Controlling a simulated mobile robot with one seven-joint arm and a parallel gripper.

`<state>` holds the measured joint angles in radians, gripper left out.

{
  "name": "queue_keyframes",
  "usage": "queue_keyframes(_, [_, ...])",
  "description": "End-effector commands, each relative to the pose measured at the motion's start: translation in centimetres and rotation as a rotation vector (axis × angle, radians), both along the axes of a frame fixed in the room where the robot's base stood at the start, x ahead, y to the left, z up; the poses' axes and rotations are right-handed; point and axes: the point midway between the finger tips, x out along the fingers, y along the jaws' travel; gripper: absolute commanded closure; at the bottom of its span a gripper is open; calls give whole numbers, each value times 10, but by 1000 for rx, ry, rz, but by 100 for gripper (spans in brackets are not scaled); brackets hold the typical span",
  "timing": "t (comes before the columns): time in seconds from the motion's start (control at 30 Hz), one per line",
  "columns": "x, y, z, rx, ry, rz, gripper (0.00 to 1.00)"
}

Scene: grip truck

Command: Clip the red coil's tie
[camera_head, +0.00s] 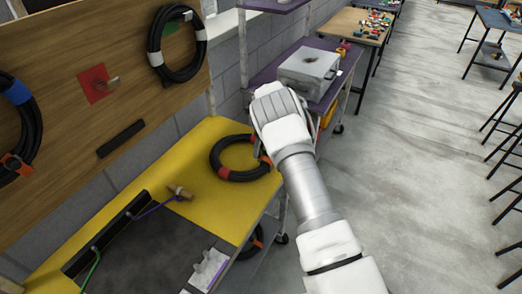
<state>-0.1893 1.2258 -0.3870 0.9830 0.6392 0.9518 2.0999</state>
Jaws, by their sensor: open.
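A black cable coil with red bands (223,173) lies flat on the yellow part of the bench. Its right side is partly hidden by my arm, and I cannot make out a separate tie on it. My gripper (265,153) is over the coil's right edge, mostly hidden behind my own wrist. Its fingers barely show, and no held object is visible. I cannot tell whether it touches the coil. A small tan tool (180,192) with a purple cord lies on the bench, left of the coil.
A wooden board (60,70) carries a red patch (96,84) with an empty peg, a white-banded coil (154,45) and a blue-and-orange-banded coil (33,130). A grey metal box (308,70) stands behind my wrist.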

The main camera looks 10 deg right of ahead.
Motion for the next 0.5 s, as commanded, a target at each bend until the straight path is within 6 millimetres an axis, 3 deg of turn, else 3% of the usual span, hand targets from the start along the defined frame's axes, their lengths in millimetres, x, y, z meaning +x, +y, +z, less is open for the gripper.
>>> queue_keyframes(0.17, [-2,-5,31,0,-4,-1,43])
queue_keyframes(0.5, [-10,-18,112,0,-6,-1,43])
